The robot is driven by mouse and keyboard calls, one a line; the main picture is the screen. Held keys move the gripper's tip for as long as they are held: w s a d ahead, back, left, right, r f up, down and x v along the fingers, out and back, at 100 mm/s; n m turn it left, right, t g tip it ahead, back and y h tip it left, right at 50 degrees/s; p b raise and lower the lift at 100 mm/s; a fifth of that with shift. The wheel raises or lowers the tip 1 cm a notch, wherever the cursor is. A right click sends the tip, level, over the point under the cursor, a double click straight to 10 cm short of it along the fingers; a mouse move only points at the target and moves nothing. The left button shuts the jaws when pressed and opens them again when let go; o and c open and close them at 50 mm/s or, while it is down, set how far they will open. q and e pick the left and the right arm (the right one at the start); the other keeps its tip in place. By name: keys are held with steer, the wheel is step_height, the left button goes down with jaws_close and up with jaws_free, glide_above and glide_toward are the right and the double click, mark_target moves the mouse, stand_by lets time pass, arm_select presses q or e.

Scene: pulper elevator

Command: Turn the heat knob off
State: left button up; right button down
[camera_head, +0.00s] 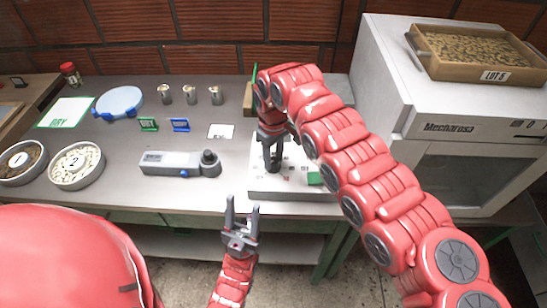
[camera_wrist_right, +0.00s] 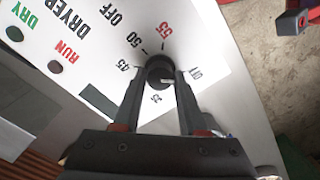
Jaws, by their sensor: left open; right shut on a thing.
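The heat knob (camera_wrist_right: 160,70) is a dark round dial on the white dryer panel (camera_wrist_right: 105,50), with OFF and several numbers printed around it. My right gripper (camera_wrist_right: 160,75) points down at the panel, its two fingers shut on the knob. A pale mark shows on the knob between the fingers, but I cannot tell which label it points to. In the head view the right gripper (camera_head: 273,165) stands over the panel box (camera_head: 262,190) and hides the knob. My left gripper (camera_head: 242,212) is open and empty, below the table's front edge.
A grey handheld meter (camera_head: 165,162) lies left of the panel. A large white machine (camera_head: 400,80) with a tray of beans (camera_head: 432,72) stands right.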

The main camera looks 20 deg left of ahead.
steer(key=shift+c, duration=2.2)
jaws_free()
steer(key=shift+r, duration=0.1)
step_height(320, 180, up, 11)
steer(key=b, duration=0.2)
step_height(320, 180, up, 5)
steer(key=p, duration=0.3)
glide_above(273, 160)
steer(key=shift+d+r, duration=0.1)
steer(key=shift+r, duration=0.5)
